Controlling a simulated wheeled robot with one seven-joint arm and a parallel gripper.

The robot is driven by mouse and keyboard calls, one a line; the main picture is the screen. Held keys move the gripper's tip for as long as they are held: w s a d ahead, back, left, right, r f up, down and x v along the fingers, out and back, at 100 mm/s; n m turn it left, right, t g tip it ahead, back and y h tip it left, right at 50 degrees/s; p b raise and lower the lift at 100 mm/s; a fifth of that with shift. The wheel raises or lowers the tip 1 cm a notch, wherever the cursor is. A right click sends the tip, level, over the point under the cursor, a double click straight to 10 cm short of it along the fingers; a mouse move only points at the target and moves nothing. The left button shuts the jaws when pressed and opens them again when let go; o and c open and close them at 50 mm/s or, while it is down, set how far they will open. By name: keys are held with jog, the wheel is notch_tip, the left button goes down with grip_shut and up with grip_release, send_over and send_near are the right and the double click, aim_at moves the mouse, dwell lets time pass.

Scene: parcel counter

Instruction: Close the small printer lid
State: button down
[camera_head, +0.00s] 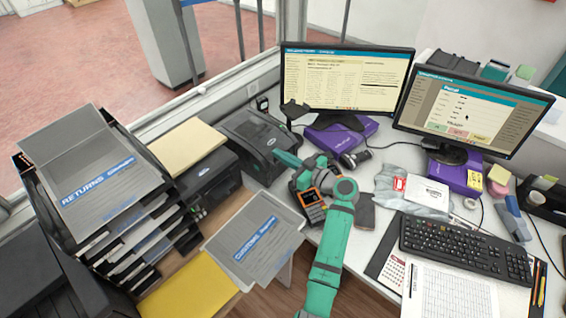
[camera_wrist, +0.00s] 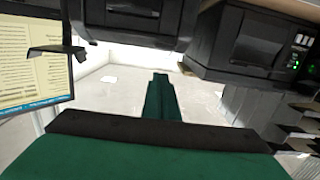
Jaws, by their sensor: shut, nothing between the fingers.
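The small dark printer (camera_head: 252,135) stands on the counter left of the near monitor. Its dark lid is hard to tell from its body, so I cannot tell how far it is raised. In the wrist view a dark printer body (camera_wrist: 130,22) fills the top middle, close by. My green gripper (camera_head: 284,157) is at the small printer's right front side, partly covering its edge; I cannot tell whether they touch. In the wrist view its fingers (camera_wrist: 160,80) are together and empty.
A larger printer (camera_head: 205,182) with paper on top stands left of the small one; its green lights show in the wrist view (camera_wrist: 297,55). Stacked trays (camera_head: 110,190) are further left. A monitor (camera_head: 345,75), an orange-screened device (camera_head: 311,205) and a keyboard (camera_head: 465,245) lie right.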

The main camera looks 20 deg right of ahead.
jog(key=f+v, duration=0.2)
jog(key=v, duration=0.8)
jog(key=shift+w, duration=0.1)
